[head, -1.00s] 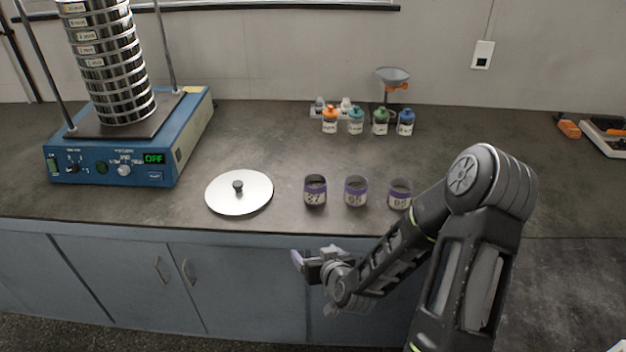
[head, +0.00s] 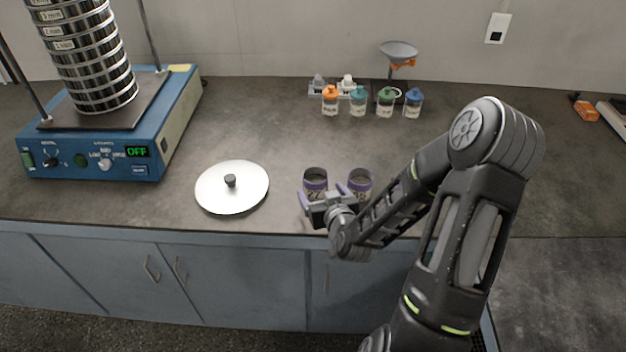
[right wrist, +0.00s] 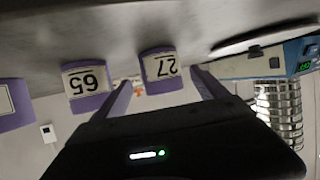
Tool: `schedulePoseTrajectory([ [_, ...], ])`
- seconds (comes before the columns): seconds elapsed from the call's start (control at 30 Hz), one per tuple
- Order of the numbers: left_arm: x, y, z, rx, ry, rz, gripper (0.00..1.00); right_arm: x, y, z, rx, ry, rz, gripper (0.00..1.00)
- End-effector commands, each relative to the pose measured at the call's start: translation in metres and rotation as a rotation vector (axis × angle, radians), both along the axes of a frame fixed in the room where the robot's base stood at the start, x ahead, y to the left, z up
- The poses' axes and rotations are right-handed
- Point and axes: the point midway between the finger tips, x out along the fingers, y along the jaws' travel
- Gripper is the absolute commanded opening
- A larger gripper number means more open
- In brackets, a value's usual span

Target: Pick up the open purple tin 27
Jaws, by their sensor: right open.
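Tin 27 (head: 315,175) is an open, dark-topped tin with a purple band and a white label, standing upright near the counter's front edge. In the right wrist view it shows upside down (right wrist: 162,68), framed between the fingers. My right gripper (head: 322,191) is open and empty, right in front of tin 27, with a finger toward each side; contact cannot be told. A similar purple tin 65 (head: 360,180) stands just to the right, close to the right finger. My left gripper is not in view.
A third purple tin (right wrist: 14,105) is hidden behind my arm in the head view. A silver lid (head: 232,192) lies left of tin 27. The blue sieve shaker (head: 80,145) stands farther left. Several small bottles (head: 358,102) stand behind, with clear counter between.

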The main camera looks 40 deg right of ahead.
Motion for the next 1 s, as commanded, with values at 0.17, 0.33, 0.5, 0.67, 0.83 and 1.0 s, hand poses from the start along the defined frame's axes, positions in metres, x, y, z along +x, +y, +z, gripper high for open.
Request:
schedulePoseTrajectory([
  [0.17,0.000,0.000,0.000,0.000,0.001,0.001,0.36,0.001,0.000,0.000,0.000,0.001,0.000,0.83],
  [0.33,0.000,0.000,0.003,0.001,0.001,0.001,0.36,0.013,-0.005,-0.005,0.002,0.001,0.001,0.83],
  [0.5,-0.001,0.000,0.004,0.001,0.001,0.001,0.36,0.023,-0.008,-0.010,0.001,0.001,0.000,0.83],
  [0.67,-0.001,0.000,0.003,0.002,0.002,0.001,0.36,0.023,-0.008,-0.010,0.000,0.001,0.000,0.83],
  [0.83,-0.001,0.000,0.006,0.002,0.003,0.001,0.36,0.027,-0.009,-0.011,0.001,0.001,0.000,0.83],
  [1.0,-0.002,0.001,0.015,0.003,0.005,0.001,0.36,0.044,-0.014,-0.016,0.004,0.002,0.000,0.83],
])
